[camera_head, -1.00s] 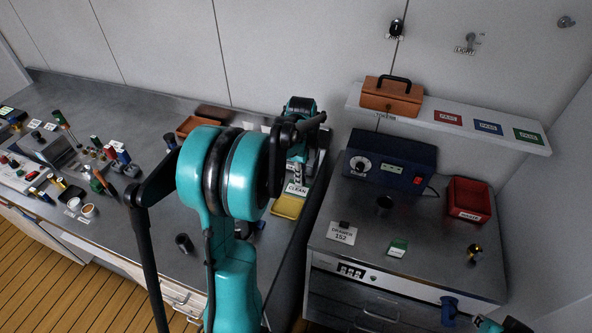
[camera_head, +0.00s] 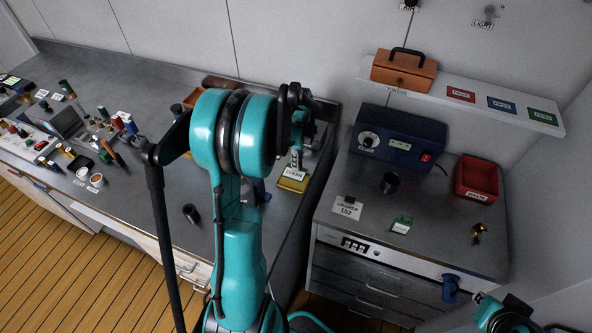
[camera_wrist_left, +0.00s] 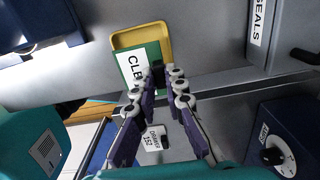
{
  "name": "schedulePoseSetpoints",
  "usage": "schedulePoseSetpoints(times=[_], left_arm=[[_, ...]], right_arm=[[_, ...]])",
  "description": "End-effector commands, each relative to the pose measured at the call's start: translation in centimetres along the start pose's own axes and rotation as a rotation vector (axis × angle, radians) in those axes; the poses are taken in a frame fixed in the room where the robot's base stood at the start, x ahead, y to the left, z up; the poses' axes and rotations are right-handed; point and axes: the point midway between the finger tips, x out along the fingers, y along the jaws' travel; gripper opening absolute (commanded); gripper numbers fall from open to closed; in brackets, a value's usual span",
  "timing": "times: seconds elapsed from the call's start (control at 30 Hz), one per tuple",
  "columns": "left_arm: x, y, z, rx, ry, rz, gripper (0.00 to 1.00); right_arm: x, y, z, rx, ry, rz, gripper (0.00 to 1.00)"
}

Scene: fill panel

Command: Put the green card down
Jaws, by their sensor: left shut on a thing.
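My left gripper (camera_head: 296,160) is shut on the green card (camera_wrist_left: 139,66), by a dark block on it near the fingertips in the left wrist view (camera_wrist_left: 160,78). The card has a green border and a white face; its lettering reads CLEAN in the head view (camera_head: 293,174). It is over a yellow tray (camera_wrist_left: 155,30) and covers part of it. The tray also shows in the head view (camera_head: 291,185). I cannot tell whether card and tray touch.
On the right bench are a DRAWER 152 card (camera_head: 347,208), another green card (camera_head: 401,225), a dark cup (camera_head: 390,182), a blue instrument (camera_head: 398,137) and a red bin (camera_head: 477,178). A shelf (camera_head: 450,88) hangs above. The left bench holds many small tools.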

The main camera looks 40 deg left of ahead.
Motion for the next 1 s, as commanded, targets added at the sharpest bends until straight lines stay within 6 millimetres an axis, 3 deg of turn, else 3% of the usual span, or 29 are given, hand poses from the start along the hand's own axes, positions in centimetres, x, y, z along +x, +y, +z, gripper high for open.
schedulePoseSetpoints(times=[0.17,0.4,0.77,0.8,0.87,1.0], left_arm=[[1.0,-0.1,0.5,0.000,0.000,0.000,0.00],[4.3,-0.1,0.5,0.000,0.000,0.000,0.00],[4.7,0.0,0.5,0.000,0.000,0.000,0.00],[4.7,0.0,0.5,0.000,0.000,0.000,0.16],[4.6,0.0,0.5,0.000,0.000,0.000,0.32],[4.6,0.0,0.5,0.000,0.000,0.000,0.32]], right_arm=[[0.2,0.0,0.2,0.000,0.000,0.000,0.00],[1.0,0.0,0.7,0.000,0.000,0.000,0.00],[1.3,0.0,0.9,0.000,0.000,0.000,0.00],[1.2,0.0,0.9,0.000,0.000,0.000,0.00],[1.2,0.0,0.8,0.000,0.000,0.000,0.00],[1.2,0.0,0.8,0.000,0.000,0.000,0.00]])
